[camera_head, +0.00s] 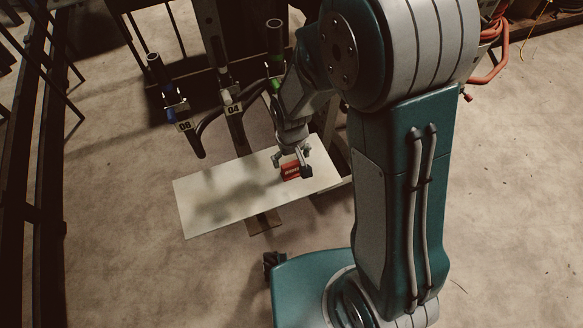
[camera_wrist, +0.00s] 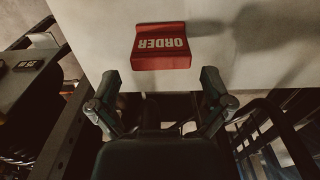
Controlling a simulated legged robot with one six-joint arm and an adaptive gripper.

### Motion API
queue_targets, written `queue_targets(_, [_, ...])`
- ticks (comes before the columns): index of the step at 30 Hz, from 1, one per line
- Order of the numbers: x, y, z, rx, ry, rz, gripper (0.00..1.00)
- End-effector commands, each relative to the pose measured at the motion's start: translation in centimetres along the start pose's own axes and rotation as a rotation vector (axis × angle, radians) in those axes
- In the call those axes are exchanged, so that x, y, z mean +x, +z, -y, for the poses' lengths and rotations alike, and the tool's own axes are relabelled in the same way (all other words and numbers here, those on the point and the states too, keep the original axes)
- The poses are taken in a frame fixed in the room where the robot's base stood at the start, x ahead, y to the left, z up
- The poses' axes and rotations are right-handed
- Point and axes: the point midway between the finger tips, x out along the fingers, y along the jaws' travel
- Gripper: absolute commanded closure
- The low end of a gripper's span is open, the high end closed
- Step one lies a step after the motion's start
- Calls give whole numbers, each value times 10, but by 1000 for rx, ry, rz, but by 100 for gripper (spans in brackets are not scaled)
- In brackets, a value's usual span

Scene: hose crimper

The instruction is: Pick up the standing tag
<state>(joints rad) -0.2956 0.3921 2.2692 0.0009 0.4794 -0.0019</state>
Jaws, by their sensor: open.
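The standing tag (camera_wrist: 160,45) is a red piece with the white word ORDER on it, upside down in the wrist view. It stands on a pale board near its edge. In the head view the red tag (camera_head: 291,170) shows close under my gripper, partly hidden by it. My gripper (camera_head: 292,160) points down over the right part of the board. In the wrist view my gripper (camera_wrist: 158,92) has its two fingers spread apart, with nothing between them. The tag lies just beyond the fingertips, roughly centred between them, with a small gap visible in the picture.
The pale board (camera_head: 215,205) is otherwise bare, with its left part in shadow. Behind it stand dark hoses with number plates 08 (camera_head: 185,126) and 04 (camera_head: 234,109). A dark metal frame (camera_head: 40,150) runs along the left. Concrete floor lies around.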

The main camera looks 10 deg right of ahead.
Motion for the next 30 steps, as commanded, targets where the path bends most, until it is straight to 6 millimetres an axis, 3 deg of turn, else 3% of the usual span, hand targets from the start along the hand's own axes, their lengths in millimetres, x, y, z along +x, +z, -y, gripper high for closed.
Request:
queue_targets(6, [33, 3, 1, 0, 0, 5, 0])
queue_targets(16, [39, 3, 0, 0, 0, 0, 0])
queue_targets(19, [39, 3, 0, 0, 0, 0, 45])
queue_targets(20, [39, 3, 0, 0, 0, 0, 52])
queue_targets(30, [39, 3, 0, 0, 0, 1, 54])
